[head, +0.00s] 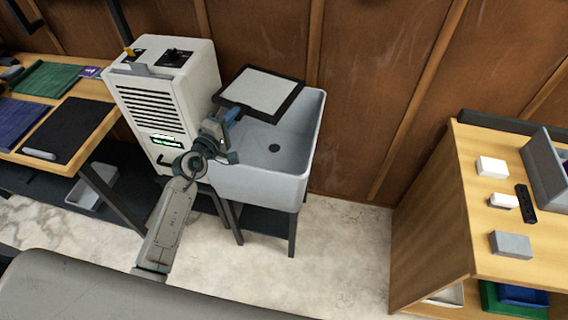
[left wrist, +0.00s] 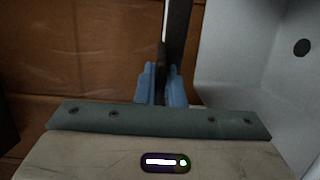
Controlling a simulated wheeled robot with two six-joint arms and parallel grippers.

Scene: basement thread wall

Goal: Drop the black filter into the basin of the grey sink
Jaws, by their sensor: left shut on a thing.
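The black filter (head: 261,92) is a flat square with a black frame and a pale panel, shown in the head view above the back left of the sink. My left gripper (head: 229,116) is shut on its near edge and holds it up. In the left wrist view, the blue fingertips (left wrist: 160,86) pinch the filter's dark edge (left wrist: 178,35), seen edge-on. The grey sink (head: 262,178) stands on dark legs, and its basin with a round drain lies below and to the right of the filter. The drain (left wrist: 302,47) also shows in the left wrist view. My right gripper is not in view.
A white vented machine (head: 160,95) stands close against the sink's left side. A wooden table (head: 40,80) with mats is at the far left. A wooden shelf unit (head: 430,200) with small boxes stands at the right. Bare floor lies between the sink and that unit.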

